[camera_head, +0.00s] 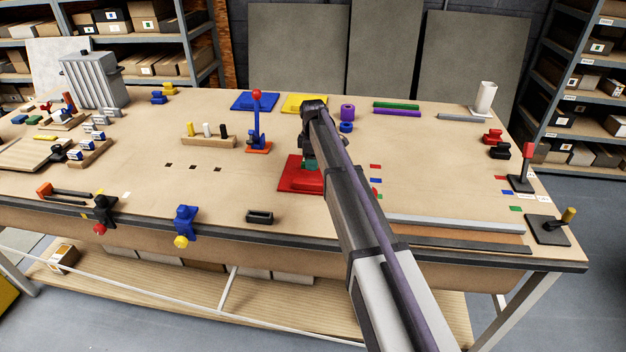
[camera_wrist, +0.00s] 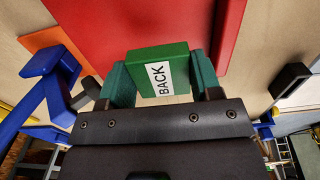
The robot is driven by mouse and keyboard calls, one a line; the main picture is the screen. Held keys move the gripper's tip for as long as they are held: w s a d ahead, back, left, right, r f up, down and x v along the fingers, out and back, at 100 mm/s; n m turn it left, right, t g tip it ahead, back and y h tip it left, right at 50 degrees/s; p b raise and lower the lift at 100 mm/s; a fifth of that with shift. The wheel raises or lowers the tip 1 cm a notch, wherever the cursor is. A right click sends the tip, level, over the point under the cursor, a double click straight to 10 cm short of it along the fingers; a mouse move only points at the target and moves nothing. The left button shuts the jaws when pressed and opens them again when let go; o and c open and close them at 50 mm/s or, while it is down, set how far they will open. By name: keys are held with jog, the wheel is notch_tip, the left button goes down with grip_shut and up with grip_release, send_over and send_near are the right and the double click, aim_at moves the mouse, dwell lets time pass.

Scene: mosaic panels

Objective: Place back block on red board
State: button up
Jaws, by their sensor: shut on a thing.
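The back block (camera_wrist: 148,62) is green with a white label reading "BACK" in the wrist view. My gripper (camera_wrist: 162,78) is shut on it, with a green finger on each side. The red board (camera_wrist: 110,22) lies beyond the block, whose far part overlaps the board's near edge in this view. In the head view the red board (camera_head: 287,183) lies flat near the table's middle. My gripper (camera_head: 311,163) is over it there, and my arm hides part of it. Whether the block touches the board cannot be told.
A blue lever with a red knob (camera_head: 257,122) stands on an orange base behind the board, to the left. Blue (camera_head: 254,101) and yellow (camera_head: 304,102) boards lie farther back. The table left of the red board is fairly clear.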

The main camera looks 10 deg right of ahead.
aim_at(314, 176)
jog(key=shift+f, duration=0.45)
notch_tip(314, 176, down, 4)
jog(key=b, duration=0.3)
jog(key=shift+d+r+b, duration=0.1)
jog(key=shift+b, duration=0.25)
jog(key=shift+r, duration=0.25)
jog(key=shift+f, duration=0.15)
jog(key=o, duration=0.9)
